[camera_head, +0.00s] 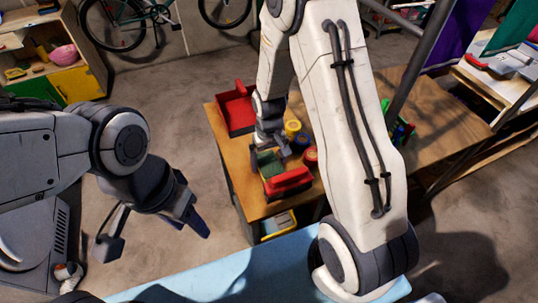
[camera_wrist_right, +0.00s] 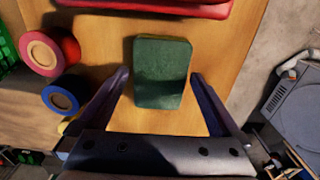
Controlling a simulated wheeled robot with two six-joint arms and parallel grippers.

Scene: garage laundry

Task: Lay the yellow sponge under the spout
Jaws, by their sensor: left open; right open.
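I cannot make out a yellow sponge or a spout for certain in either view. A dark green sponge-like block (camera_wrist_right: 162,73) lies flat on the wooden table; it also shows in the head view (camera_head: 266,160). My right gripper (camera_wrist_right: 160,76) is open, with its fingers on either side of this block and visible gaps to it. In the head view my right gripper (camera_head: 281,150) is partly hidden by its arm. My left gripper (camera_head: 192,217) hangs empty over the floor, left of the table.
Rolls of tape, including a red one (camera_wrist_right: 42,53) and a blue one (camera_wrist_right: 60,98), stand beside the block. A red bin (camera_head: 233,112) and a red object (camera_head: 288,181) are on the wooden table (camera_head: 228,148). A shelf (camera_head: 52,68) at far left holds a small yellow thing (camera_head: 15,73).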

